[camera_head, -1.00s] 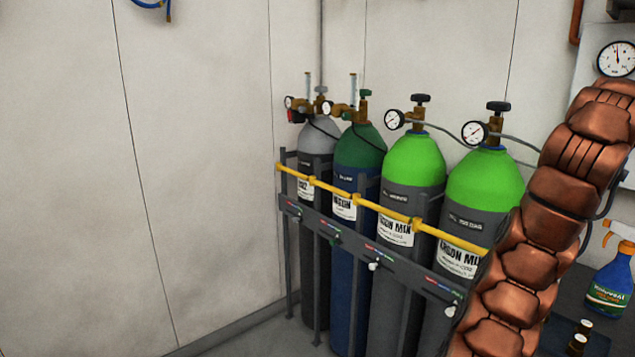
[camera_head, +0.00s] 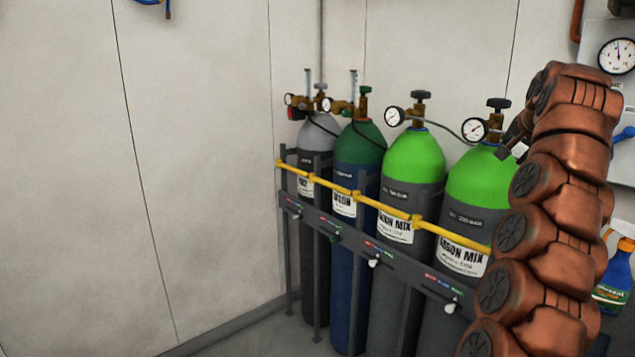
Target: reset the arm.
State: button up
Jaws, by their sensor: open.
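My copper-coloured arm rises along the right side of the view and bends at its top near the gauge panel. Past that bend, a small dark end piece, which looks like part of my gripper (camera_head: 510,145), shows in front of the rightmost green cylinder's valve area. Most of the gripper is hidden behind my arm links. I see nothing held in it.
Several gas cylinders (camera_head: 412,160) stand in a dark rack with a yellow bar (camera_head: 385,208). A gauge (camera_head: 617,56) is on a panel at the upper right. A blue spray bottle (camera_head: 612,275) is partly behind my arm.

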jog(key=s+a+f+n+g+y, duration=0.1)
jog(key=a+f+n+y, duration=0.15)
jog(key=a, duration=0.55)
jog(key=s+a+f+n+g+y, duration=0.1)
jog(key=a+f+n, duration=0.2)
jog(key=a, duration=0.5)
jog(key=s+a+f+n+g+y, duration=0.1)
jog(key=s+a+f+n+g, duration=0.1)
jog(key=s+a+f, duration=0.3)
jog(key=s+a+f+n+g, duration=0.1)
jog(key=s+a+f+n, duration=0.15)
jog(key=s+a, duration=0.4)
jog(key=s+a+f+n+g, duration=0.1)
jog(key=s+a+f+g, duration=0.1)
jog(key=s+f, duration=0.75)
jog(key=s+a+f+n+g, duration=0.1)
jog(key=s+a+f+g, duration=0.2)
jog(key=s, duration=1.1)
jog(key=s+a+f+g, duration=0.1)
jog(key=s+f+g, duration=0.1)
jog(key=s+f, duration=0.8)
notch_tip(320, 180, up, 15)
jog(key=s+p, duration=0.1)
jog(key=p, duration=1.1)
jog(key=shift+s+r+t+h, duration=0.15)
jog(key=shift+t+h, duration=0.25)
jog(key=shift+h, duration=0.05)
jog(key=shift+a, duration=0.1)
